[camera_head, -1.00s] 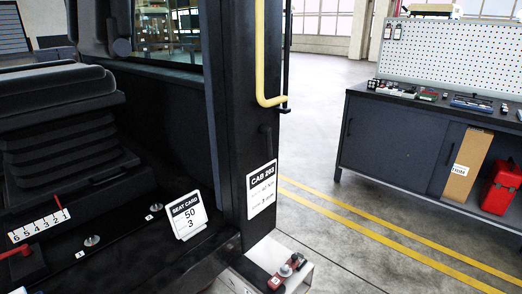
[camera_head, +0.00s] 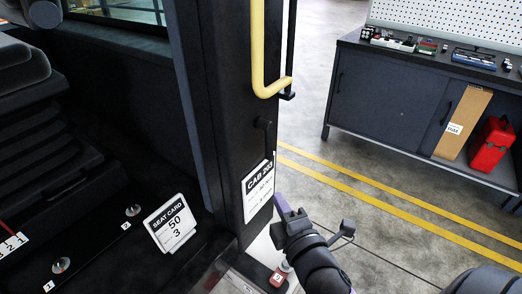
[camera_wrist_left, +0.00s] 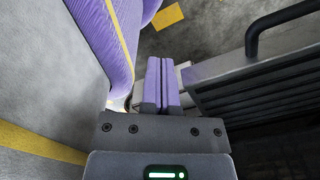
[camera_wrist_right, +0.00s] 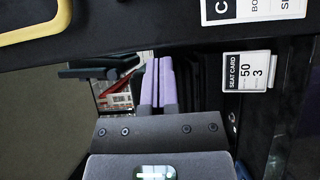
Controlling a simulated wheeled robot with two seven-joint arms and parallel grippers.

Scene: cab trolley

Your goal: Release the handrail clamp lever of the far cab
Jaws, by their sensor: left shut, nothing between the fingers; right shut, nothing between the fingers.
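The yellow handrail (camera_head: 257,50) runs down the dark cab post (camera_head: 225,110) and bends right at its lower end, beside a small black bracket (camera_head: 287,95). A black lever-like part (camera_head: 263,124) sits on the post just below; I cannot tell if it is the clamp lever. The card reads roughly CAB 203 (camera_head: 258,190). My right gripper (camera_head: 281,204) is shut and empty, beside this card's lower right, below the handrail. The handrail also shows in the right wrist view (camera_wrist_right: 35,28). My left gripper (camera_wrist_left: 162,62) is shut and empty, seen only in its own wrist view.
A seat card (camera_head: 171,224) stands on the cab floor at left.

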